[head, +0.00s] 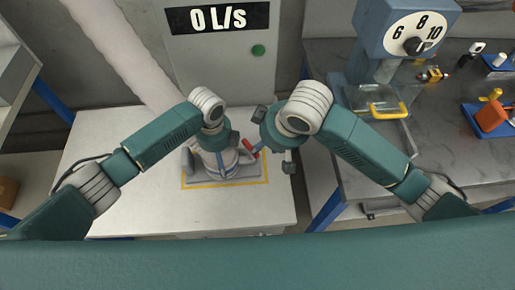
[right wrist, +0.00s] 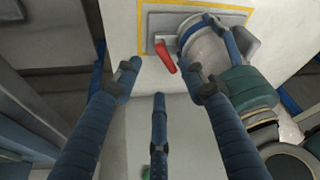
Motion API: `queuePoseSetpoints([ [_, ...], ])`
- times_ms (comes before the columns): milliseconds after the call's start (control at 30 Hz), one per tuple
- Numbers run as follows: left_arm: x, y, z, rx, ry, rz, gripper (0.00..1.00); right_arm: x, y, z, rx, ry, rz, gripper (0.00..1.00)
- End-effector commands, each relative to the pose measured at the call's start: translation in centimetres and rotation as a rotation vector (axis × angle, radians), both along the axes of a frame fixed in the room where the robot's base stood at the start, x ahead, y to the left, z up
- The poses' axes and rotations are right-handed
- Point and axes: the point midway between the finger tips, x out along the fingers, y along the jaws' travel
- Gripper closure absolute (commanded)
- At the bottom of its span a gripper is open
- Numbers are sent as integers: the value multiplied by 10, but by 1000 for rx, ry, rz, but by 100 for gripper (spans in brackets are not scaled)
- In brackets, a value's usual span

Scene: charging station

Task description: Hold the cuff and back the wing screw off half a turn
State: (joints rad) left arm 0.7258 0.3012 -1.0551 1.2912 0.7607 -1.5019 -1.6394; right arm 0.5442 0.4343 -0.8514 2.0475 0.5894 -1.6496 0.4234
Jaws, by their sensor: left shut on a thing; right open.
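The cuff (head: 229,160) is a pale round collar on a grey base plate (head: 250,187) inside a yellow outline on the white bench. It also shows at the top of the right wrist view (right wrist: 205,48). My left gripper (head: 221,158) is shut on the cuff, its blue fingers along the collar in the right wrist view. The red wing screw (right wrist: 165,57) sticks out from the cuff's side; in the head view my right gripper partly hides it. My right gripper (right wrist: 162,80) is open and empty, its fingers spread just short of the red wing screw, apart from it.
A grey cabinet (head: 222,75) reading 0 L/s with a green button stands behind the bench. A pale hose (head: 120,50) runs at back left. At right, a dark table (head: 440,140) holds a blue dial machine (head: 400,40) and several small items. White bench around the plate is clear.

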Motion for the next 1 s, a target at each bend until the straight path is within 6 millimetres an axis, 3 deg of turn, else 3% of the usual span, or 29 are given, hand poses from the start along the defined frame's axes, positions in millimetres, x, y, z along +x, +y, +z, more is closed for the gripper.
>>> queuePoseSetpoints([
  [200, 0, 0, 0, -1, 0, 0, 54, 14, 10, -43, -1, 3, -1, 58],
  [400, 0, 0, 0, -1, 0, 0, 54, 24, 17, -72, 0, 0, -1, 58],
  [600, 0, 0, 0, -1, 0, 0, 54, 29, 20, -84, 1, -3, 0, 58],
  [867, 0, 0, 0, -1, -1, 0, 54, 30, 21, -85, 1, -3, 0, 58],
  [1000, 0, 0, 0, -1, -1, 0, 54, 30, 21, -85, 1, -3, 0, 82],
])
